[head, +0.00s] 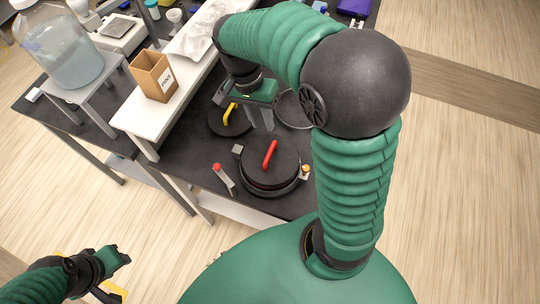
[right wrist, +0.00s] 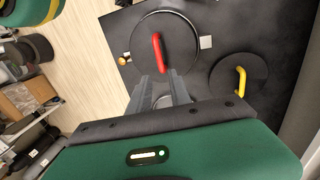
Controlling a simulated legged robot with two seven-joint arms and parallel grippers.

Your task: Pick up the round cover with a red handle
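The round black cover with a red handle (head: 287,167) lies on a round dark base on the black table. The same cover (right wrist: 180,40) shows ahead of the fingers in the right wrist view, with its red handle (right wrist: 160,52) near the fingertips. My right gripper (head: 261,126) is above the table, behind the cover in the head view, with its fingers apart and nothing between them. It also shows in the right wrist view (right wrist: 167,74). My left gripper (head: 122,274) is low at the left, away from the table, with its fingers apart and empty.
A round cover with a yellow handle (head: 230,120) lies behind the red-handled one. A ring (head: 290,110) is partly hidden by my right arm. A red-capped tube (head: 223,178) is left of the cover. A cardboard box (head: 153,77) stands on a white shelf.

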